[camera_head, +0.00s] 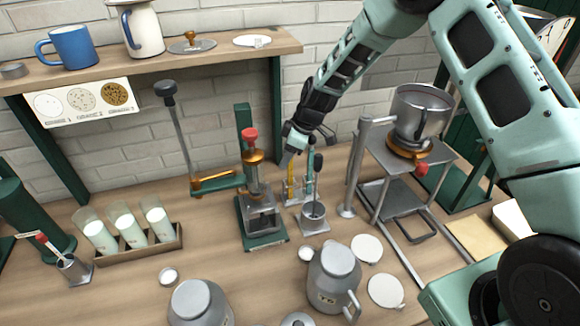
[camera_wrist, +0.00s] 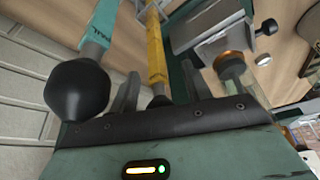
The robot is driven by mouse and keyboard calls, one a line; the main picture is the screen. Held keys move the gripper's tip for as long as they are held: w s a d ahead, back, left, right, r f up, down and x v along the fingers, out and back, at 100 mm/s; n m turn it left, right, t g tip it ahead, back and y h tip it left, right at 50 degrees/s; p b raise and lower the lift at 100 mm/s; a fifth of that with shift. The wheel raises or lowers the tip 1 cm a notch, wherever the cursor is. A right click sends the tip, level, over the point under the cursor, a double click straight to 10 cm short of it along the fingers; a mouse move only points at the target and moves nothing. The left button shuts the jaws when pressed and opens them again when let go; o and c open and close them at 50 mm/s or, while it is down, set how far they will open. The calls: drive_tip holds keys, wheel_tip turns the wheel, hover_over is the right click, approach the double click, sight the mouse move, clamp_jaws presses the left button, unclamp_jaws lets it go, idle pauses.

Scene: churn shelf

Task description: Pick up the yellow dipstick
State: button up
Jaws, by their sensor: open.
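The yellow dipstick (camera_head: 291,178) stands upright in a small metal holder (camera_head: 295,196) at the middle of the bench. In the wrist view, the yellow dipstick (camera_wrist: 155,52) shows between my two grey fingers, its dark end close to the palm. My gripper (camera_head: 288,163) points down from above at the dipstick's top; it is open, and its fingers (camera_wrist: 160,69) show no clear contact with the dipstick. A teal dipstick (camera_head: 310,184) with a black knob stands just to the right; in the wrist view, its black knob (camera_wrist: 78,90) is just left of my fingers.
A green press with a red knob (camera_head: 250,134) stands close on the left. A metal cup (camera_head: 314,214) is just in front. A metal stand (camera_head: 432,153) with a pot (camera_head: 421,105) is to the right. A shelf (camera_head: 180,62) runs behind. Jugs and white discs lie in front.

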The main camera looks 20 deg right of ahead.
drive_tip(key=shift+c, duration=0.2)
clamp_jaws()
drive_tip(key=shift+r, duration=0.15)
